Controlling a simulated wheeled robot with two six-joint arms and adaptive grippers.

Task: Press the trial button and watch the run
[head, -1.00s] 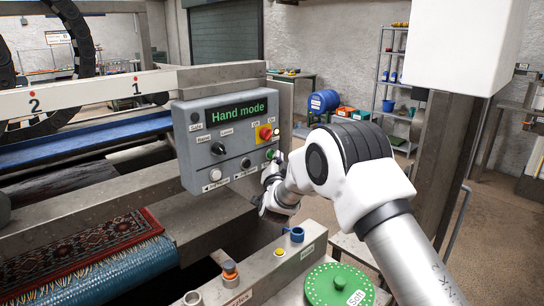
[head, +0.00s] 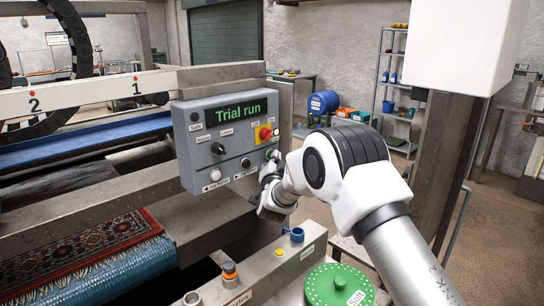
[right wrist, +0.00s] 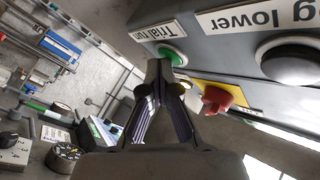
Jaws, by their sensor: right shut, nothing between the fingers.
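The grey control box (head: 188,160) has a display (head: 236,110) that reads "Trial run" in green letters. The green button labelled "Trial run" shows in the right wrist view (right wrist: 173,56) on the box face. My right gripper (head: 270,168) is shut and empty at the lower right edge of the box. In the right wrist view its closed fingertips (right wrist: 160,66) overlap the rim of the green button; I cannot tell whether they touch it. My left gripper is not in view.
A red knob (head: 265,133) on a yellow plate sits just above the green button. A patterned rug (head: 85,250) lies on the machine at lower left. A green round lid (head: 338,285) stands below my right arm. A shelf with bottles (head: 395,90) stands at the back.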

